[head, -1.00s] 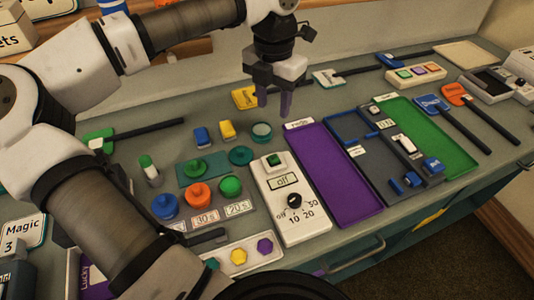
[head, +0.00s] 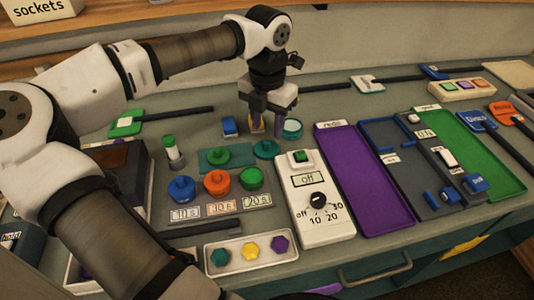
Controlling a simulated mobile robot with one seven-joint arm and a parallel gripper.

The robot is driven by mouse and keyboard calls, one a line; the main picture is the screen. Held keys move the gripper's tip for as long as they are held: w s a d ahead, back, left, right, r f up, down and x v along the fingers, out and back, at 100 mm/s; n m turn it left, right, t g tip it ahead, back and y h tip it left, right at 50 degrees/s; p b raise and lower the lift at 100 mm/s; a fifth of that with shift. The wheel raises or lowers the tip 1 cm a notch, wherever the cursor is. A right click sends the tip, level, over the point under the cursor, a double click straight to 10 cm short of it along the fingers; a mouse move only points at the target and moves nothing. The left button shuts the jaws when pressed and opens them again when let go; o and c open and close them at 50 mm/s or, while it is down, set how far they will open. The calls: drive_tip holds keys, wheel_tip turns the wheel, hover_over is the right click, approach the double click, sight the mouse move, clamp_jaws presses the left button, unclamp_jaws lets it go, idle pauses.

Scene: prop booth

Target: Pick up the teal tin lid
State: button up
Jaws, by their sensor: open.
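A round teal lid (head: 266,149) lies flat on the grey counter, left of the timer box. A small round tin (head: 291,128) with a teal rim and pale inside stands just behind and right of it. My gripper (head: 267,126) points down with its fingers apart and nothing held between them. In the picture its fingertips are just above the teal lid and left of the round tin; their exact height over the counter is hard to tell. A yellow block (head: 256,125) is partly hidden behind the left finger.
A blue block (head: 228,126) stands left of my gripper. A teal mat (head: 238,154) with a green knobbed piece (head: 215,155) is at left. The white timer box (head: 315,206) reading "off" stands in front right, beside a purple tray (head: 366,180). Coloured knobbed pieces sit in front.

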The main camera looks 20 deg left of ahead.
sight(266, 143)
wheel_tip(266, 143, down, 5)
drive_tip(key=b, duration=0.2)
drive_tip(key=shift+s+a+b, duration=0.1)
drive_tip(key=shift+b, duration=0.2)
clamp_jaws()
drive_tip(key=shift+r, duration=0.1)
